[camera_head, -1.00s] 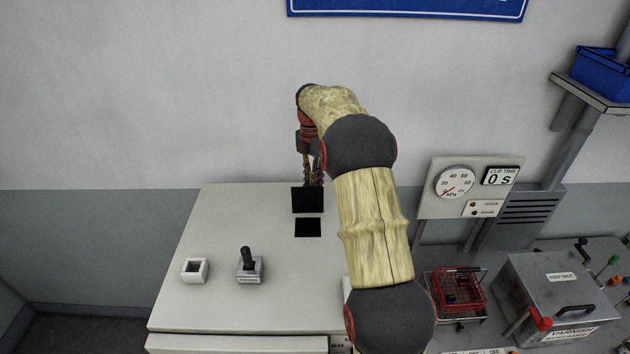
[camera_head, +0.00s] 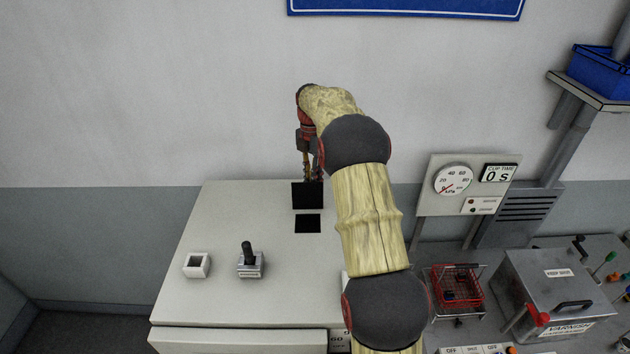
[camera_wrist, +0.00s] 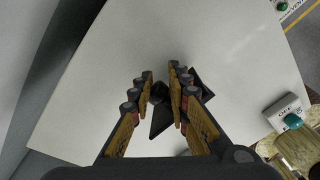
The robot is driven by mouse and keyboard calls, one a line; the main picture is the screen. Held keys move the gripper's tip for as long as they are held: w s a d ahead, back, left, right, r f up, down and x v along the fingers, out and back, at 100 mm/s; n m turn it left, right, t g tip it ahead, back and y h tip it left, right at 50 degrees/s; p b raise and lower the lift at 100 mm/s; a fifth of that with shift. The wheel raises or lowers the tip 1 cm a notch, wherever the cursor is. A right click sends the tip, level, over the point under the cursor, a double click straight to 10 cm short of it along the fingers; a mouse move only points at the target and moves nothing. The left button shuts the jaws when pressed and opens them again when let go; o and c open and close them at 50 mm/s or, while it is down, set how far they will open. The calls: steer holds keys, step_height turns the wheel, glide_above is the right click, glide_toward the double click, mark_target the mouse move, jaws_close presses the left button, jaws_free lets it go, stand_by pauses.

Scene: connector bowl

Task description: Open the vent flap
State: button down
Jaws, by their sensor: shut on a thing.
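The vent flap appears as a black square (camera_head: 307,197) on the top of the pale cabinet, near its back edge. A smaller black rectangle (camera_head: 308,223) lies just in front of it. My gripper (camera_head: 312,176) reaches down at the flap's back edge, with its fingertips partly hidden by my arm. In the wrist view, my gripper (camera_wrist: 160,80) has its fingers on either side of a small dark piece of the flap and is shut on it. A black panel (camera_wrist: 163,121) shows between the fingers. How far the flap is raised cannot be told.
A black-handled lever (camera_head: 249,257) and a white square socket (camera_head: 196,265) stand on the cabinet top (camera_head: 220,215) at front left. To the right are a gauge panel (camera_head: 468,187), a red basket (camera_head: 457,286) and a metal box (camera_head: 556,286). The cabinet's left side is clear.

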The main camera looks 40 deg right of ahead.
steer(key=shift+w+a+f, duration=0.3)
steer(key=shift+a+f, duration=0.15)
steer(key=shift+f, duration=0.35)
steer(key=c, duration=2.1)
jaws_free()
steer(key=shift+w+f, duration=0.1)
steer(key=shift+w, duration=0.1)
steer(key=shift+o, duration=1.4)
steer(key=shift+w+f, duration=0.15)
steer(key=shift+w, duration=0.5)
steer(key=shift+o, duration=1.3)
steer(key=shift+s+d+r, duration=0.1)
steer(key=shift+s+r, duration=0.05)
steer(key=shift+r, duration=0.2)
steer(key=shift+r, duration=0.2)
steer(key=shift+d, duration=0.1)
steer(key=r, duration=0.7)
steer(key=w+d+r, duration=0.1)
steer(key=r, duration=0.3)
steer(key=shift+w+r, duration=0.1)
steer(key=shift+r, duration=0.2)
